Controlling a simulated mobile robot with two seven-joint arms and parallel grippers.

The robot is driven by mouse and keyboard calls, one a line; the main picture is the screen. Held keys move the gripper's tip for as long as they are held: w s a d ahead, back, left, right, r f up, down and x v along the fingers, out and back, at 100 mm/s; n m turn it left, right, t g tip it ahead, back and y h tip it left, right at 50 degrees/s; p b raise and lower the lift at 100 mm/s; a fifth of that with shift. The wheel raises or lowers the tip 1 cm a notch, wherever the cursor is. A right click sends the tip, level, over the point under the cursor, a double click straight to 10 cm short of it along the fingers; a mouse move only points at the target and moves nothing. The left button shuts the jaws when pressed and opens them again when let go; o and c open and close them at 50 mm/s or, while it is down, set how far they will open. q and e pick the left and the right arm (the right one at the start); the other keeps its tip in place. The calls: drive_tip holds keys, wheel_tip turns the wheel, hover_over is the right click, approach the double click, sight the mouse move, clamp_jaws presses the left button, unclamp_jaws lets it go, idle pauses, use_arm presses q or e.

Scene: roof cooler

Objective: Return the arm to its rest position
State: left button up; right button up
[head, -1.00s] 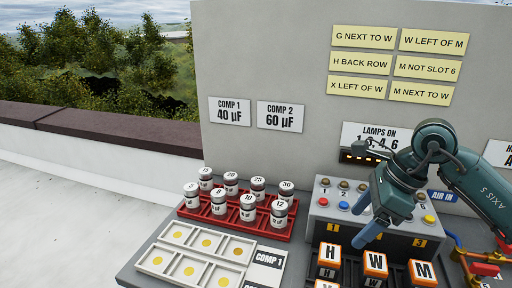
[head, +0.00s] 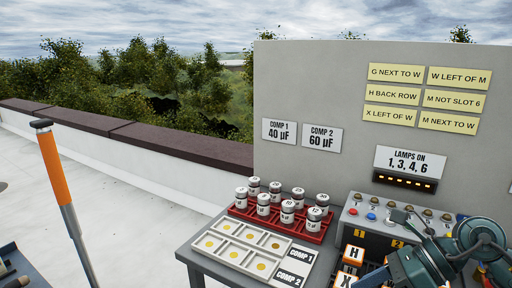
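My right arm (head: 448,262) is at the lower right in the head view, in front of the lamp-and-button box (head: 375,226). Its gripper (head: 376,281) is low at the bottom edge, beside the orange letter blocks H (head: 354,254) and X (head: 346,280). The finger area is small, dark and partly cut off, so I cannot tell whether it is open or shut. I see nothing clearly held. My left gripper is not in view.
A red rack (head: 240,212) holds several labelled canisters beside a white tray (head: 213,252) with yellow-dotted pockets. A panel (head: 330,90) with signs stands behind. An orange-handled pole (head: 53,165) stands at left. The white roof floor (head: 125,210) between is mostly clear.

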drive_tip(key=a+r+m+t+y+p, duration=0.2)
drive_tip(key=a+r+m+t+y, duration=0.2)
drive_tip(key=a+m+y, duration=0.5)
drive_tip(key=d+f+m+t+h+p, duration=0.1)
drive_tip(key=d+f+m+t+h, duration=0.2)
drive_tip(key=f+m+t+h, duration=0.75)
drive_tip(key=d+f+m+t+h+p, duration=0.1)
drive_tip(key=d+f+m+h, duration=0.2)
drive_tip(key=m, duration=1.5)
drive_tip(key=s+a+f+m+g+h, duration=0.2)
drive_tip(key=s+f+m+g, duration=0.4)
drive_tip(key=s+f, duration=0.3)
wheel_tip(320, 180, down, 3)
drive_tip(key=shift+a+f, duration=0.1)
drive_tip(key=shift+a, duration=0.1)
drive_tip(key=shift+m, duration=0.25)
